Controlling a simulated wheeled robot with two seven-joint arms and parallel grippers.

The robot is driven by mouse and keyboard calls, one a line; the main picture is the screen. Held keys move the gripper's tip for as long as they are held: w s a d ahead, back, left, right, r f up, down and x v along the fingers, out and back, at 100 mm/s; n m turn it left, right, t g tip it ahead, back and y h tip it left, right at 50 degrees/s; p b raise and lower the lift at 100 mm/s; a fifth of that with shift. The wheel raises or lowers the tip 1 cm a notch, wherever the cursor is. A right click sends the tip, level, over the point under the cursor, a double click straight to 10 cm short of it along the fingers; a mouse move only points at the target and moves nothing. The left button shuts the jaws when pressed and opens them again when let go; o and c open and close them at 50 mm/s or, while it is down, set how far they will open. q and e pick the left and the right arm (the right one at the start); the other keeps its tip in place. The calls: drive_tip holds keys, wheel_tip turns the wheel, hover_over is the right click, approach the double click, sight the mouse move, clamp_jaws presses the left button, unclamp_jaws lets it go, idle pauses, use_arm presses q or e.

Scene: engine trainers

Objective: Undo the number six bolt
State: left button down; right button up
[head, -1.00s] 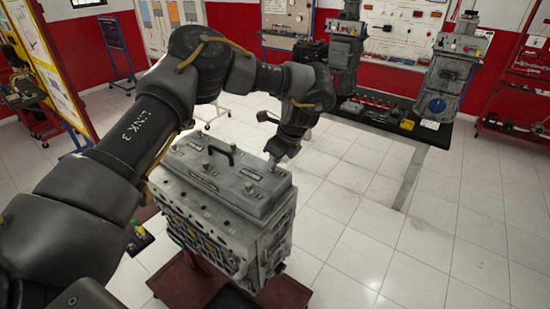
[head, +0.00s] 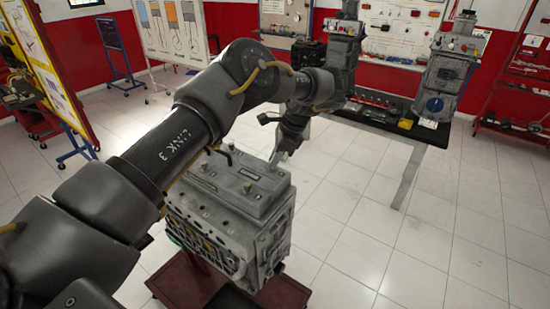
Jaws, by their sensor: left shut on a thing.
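A grey engine (head: 230,225) stands upright on a dark red stand, with a flat cover (head: 232,184) on top. Small bolts stand up from the cover, one of them (head: 247,188) near its front edge. My left gripper (head: 275,163) points down at the cover's far right corner, its fingertips at the cover's top. It is shut on a small bolt there, which the fingers mostly hide. I cannot read the bolt's number. My left arm hides part of the cover's left side. My right gripper is out of view.
The red stand (head: 188,284) spreads out below the engine. A dark workbench (head: 385,125) with other trainers (head: 447,80) stands behind to the right. A yellow-framed board (head: 48,75) is at the left. The tiled floor at the right is clear.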

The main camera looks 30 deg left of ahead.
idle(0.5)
use_arm(q)
drive_tip(key=c, duration=1.3)
unclamp_jaws()
drive_tip(key=shift+c, duration=0.2)
